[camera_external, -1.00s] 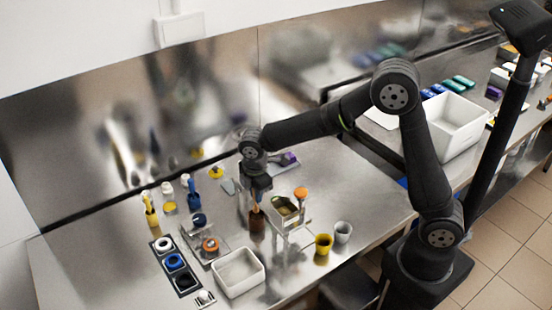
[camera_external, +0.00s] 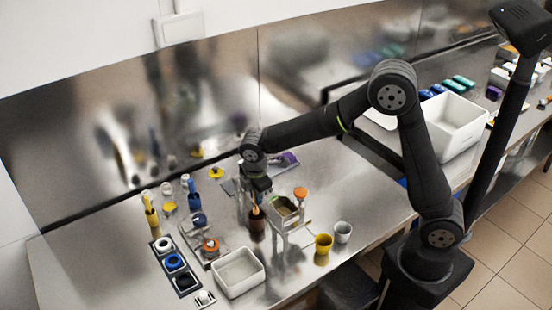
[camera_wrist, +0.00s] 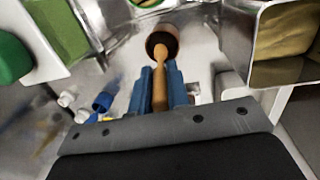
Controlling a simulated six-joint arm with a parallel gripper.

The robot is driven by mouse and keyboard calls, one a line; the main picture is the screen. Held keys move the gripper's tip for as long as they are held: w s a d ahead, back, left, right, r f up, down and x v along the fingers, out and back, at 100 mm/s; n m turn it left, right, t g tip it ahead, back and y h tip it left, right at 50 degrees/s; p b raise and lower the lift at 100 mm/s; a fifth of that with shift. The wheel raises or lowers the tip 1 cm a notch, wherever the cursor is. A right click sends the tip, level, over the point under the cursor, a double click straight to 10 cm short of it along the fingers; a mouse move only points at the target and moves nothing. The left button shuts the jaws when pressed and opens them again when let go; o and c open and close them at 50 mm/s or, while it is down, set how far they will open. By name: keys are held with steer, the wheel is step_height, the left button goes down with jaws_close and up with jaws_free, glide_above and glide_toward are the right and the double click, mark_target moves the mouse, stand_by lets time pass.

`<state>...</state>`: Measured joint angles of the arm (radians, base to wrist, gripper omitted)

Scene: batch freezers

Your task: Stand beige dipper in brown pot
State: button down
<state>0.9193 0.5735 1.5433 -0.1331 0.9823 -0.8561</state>
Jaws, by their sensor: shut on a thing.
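The beige dipper (camera_wrist: 160,90) is upright between the blue fingers of my gripper (camera_wrist: 161,74), which is shut on its handle. In the external view the dipper (camera_external: 256,205) shows as a small light strip below my gripper (camera_external: 256,196). The brown pot (camera_external: 257,229) stands upright on the steel counter directly beneath. In the wrist view the pot (camera_wrist: 163,33) lies just beyond the fingertips, and the dipper's far end overlaps its mouth. How deep the dipper sits in the pot, or whether it touches the bottom, I cannot tell.
A metal container on a stand (camera_external: 286,209) is close on the pot's right. A white bin (camera_external: 238,273) is in front, left of a yellow cup (camera_external: 323,244) and a grey cup (camera_external: 342,232). A yellow holder (camera_external: 151,217) and a blue holder (camera_external: 194,203) stand to the left.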

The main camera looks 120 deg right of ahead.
steer(key=shift+f, duration=2.15)
steer(key=c, duration=0.8)
jaws_free()
steer(key=shift+r, duration=3.45)
steer(key=shift+f, duration=0.15)
